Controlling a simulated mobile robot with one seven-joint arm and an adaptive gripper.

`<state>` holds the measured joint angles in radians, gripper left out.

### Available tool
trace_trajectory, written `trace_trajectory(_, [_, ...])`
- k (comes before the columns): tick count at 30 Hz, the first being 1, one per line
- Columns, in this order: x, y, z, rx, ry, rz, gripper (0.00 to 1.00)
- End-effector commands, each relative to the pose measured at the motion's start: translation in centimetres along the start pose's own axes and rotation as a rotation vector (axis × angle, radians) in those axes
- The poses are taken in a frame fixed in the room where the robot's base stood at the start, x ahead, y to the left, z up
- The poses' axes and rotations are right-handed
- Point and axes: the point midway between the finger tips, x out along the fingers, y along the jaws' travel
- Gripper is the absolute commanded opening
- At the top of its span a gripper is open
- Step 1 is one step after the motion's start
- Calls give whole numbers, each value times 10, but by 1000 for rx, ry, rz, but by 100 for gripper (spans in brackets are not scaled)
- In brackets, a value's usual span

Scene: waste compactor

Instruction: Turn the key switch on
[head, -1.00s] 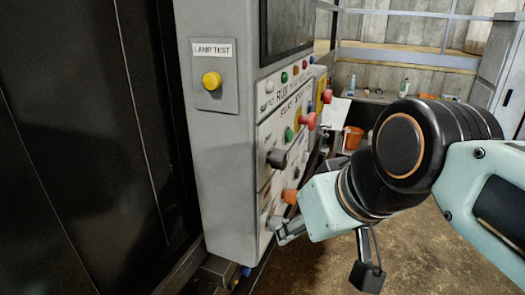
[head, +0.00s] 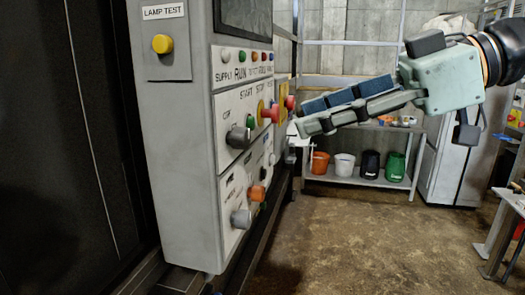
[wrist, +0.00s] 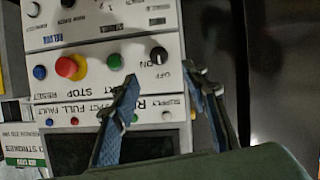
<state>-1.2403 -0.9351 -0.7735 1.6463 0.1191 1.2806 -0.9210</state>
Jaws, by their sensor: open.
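A dark rotary switch (head: 238,137) marked OFF and ON projects from the left part of the grey control panel (head: 175,180). It seems to be the key switch; I cannot make out a separate key. In the wrist view, the panel appears upside down, and this switch (wrist: 158,55) lies just beyond the gap between my fingertips. My gripper (head: 303,117) is open and empty, with its fingers pointing left toward the panel in the head view. In the wrist view, my gripper (wrist: 160,78) shows two spread fingers, with no clear contact on the switch.
A red mushroom button (head: 271,112), a green button (head: 251,121), an orange knob (head: 257,193) and a grey knob (head: 241,218) also project from the panel. A yellow button (head: 162,44) is under LAMP TEST. Buckets (head: 345,164) stand on a shelf behind. The floor right of the panel is clear.

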Motion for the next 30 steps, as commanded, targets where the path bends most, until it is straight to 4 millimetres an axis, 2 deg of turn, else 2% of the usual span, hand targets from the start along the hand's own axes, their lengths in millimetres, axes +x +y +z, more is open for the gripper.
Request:
trace_trajectory(4, [3, 4, 1, -17, 15, -17, 41])
trace_trajectory(7, [12, 3, 1, -17, 14, -18, 41])
trace_trajectory(15, [63, 2, 0, -16, 13, -19, 41])
trace_trajectory(21, [94, 2, -1, -16, 14, -17, 41])
trace_trajectory(25, [104, 2, -1, -16, 14, -16, 41])
trace_trajectory(30, [108, 2, -1, -16, 15, -14, 41])
